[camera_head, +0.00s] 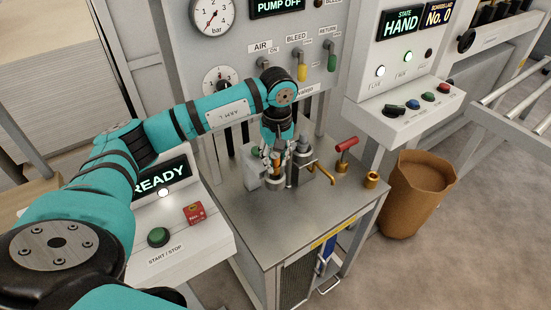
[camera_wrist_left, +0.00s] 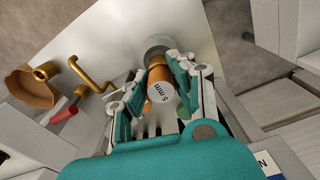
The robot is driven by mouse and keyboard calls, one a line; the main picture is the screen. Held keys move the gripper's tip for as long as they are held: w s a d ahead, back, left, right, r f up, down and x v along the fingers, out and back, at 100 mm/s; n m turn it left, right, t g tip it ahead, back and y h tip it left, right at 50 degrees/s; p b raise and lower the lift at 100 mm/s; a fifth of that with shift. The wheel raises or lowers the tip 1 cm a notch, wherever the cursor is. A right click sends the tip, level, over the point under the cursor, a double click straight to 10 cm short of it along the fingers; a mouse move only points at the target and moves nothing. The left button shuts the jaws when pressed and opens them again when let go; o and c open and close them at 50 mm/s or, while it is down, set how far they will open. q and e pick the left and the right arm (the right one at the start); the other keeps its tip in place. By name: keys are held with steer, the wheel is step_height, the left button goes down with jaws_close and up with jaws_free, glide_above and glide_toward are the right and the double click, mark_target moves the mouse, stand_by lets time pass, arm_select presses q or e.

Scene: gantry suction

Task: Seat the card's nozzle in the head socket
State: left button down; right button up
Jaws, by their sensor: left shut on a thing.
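My left gripper (camera_head: 276,160) is over the steel table and shut on a small orange nozzle (camera_head: 276,163). In the left wrist view, the gripper's fingers (camera_wrist_left: 160,95) close around the nozzle (camera_wrist_left: 160,75), whose white end face reads "5 mm". The far end of the nozzle meets or lies just in front of a round grey socket (camera_wrist_left: 157,41). In the head view the socket (camera_head: 275,184) stands on the table just below the fingers. Whether the nozzle is inside it is hidden. My right gripper is out of view.
A brass spout (camera_head: 322,172), a red-handled lever (camera_head: 346,150) and a brass fitting (camera_head: 371,179) stand right of the socket. A brown bin (camera_head: 415,195) is on the floor at right. The front of the steel table (camera_head: 270,235) is clear. A gauge panel rises behind.

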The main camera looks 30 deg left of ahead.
mark_target(276, 164)
arm_select(q)
steer(key=shift+f+b, duration=1.6)
steer(key=shift+f, duration=0.25)
steer(key=c, duration=1)
jaws_free()
steer(key=shift+c, duration=0.2)
steer(key=shift+r, duration=0.1)
steer(key=shift+r, duration=0.25)
steer(key=r, duration=1.1)
steer(key=shift+s+d+r, duration=0.1)
steer(key=shift+d+r, duration=0.1)
steer(key=shift+r, duration=0.05)
steer(key=shift+f, duration=0.15)
